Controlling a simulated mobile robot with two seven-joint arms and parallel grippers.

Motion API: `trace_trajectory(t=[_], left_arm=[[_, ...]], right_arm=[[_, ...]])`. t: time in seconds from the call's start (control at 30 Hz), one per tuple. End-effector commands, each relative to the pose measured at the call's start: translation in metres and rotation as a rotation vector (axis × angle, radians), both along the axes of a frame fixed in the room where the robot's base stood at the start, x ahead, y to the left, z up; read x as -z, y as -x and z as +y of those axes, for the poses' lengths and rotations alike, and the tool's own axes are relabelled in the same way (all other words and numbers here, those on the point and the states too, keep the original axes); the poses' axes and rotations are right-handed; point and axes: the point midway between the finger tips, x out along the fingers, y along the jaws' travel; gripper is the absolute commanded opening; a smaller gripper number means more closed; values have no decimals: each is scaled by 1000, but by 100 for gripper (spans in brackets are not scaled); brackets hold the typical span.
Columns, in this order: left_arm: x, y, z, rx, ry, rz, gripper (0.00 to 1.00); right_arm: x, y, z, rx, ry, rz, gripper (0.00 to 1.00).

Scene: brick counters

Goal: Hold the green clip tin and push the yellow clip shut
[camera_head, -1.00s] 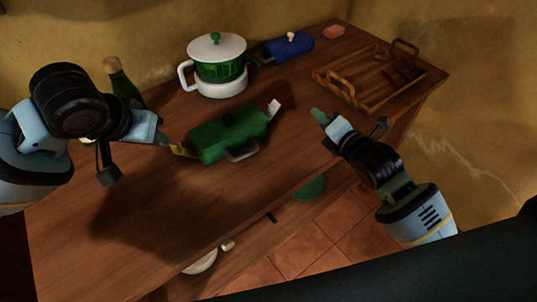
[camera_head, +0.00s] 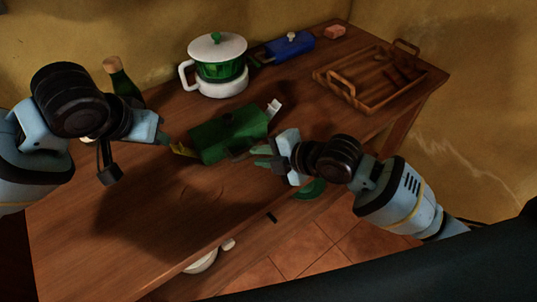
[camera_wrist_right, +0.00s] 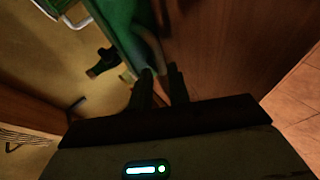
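The green clip tin (camera_head: 222,137) lies on the wooden counter, with a grey handle (camera_head: 240,155) on its near side. It also shows in the right wrist view (camera_wrist_right: 122,28). The yellow clip (camera_head: 182,150) sticks out from its left end, and a white clip (camera_head: 274,108) stands out at its right end. My left gripper (camera_head: 165,138) is just left of the yellow clip; its finger gap is hidden. My right gripper (camera_head: 260,156) is at the tin's near side by the handle. In the right wrist view its fingers (camera_wrist_right: 160,80) are apart, with the handle just ahead of them.
A white and green pot (camera_head: 220,68) and a blue box (camera_head: 290,46) stand behind the tin. A dark bottle (camera_head: 122,82) is behind my left gripper. A wooden tray (camera_head: 350,94) and a pink block (camera_head: 335,31) are at the right. The front left counter (camera_head: 90,245) is clear.

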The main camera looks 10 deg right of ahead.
Motion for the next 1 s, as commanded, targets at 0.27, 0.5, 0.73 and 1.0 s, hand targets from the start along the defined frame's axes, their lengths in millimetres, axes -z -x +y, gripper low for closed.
trace_trajectory(t=[0.27, 0.5, 0.73, 1.0], left_arm=[[0, 0, 0, 0, 0, 0, 36], [0, 0, 0, 0, 0, 0, 36], [0, 0, 0, 0, 0, 0, 36], [0, 0, 0, 0, 0, 0, 36]], right_arm=[[20, -23, 26, 0, -2, 0, 18], [29, -33, 36, 0, 1, -2, 18], [30, -34, 37, 0, 1, -2, 18], [30, -34, 37, 0, 1, -2, 0]])
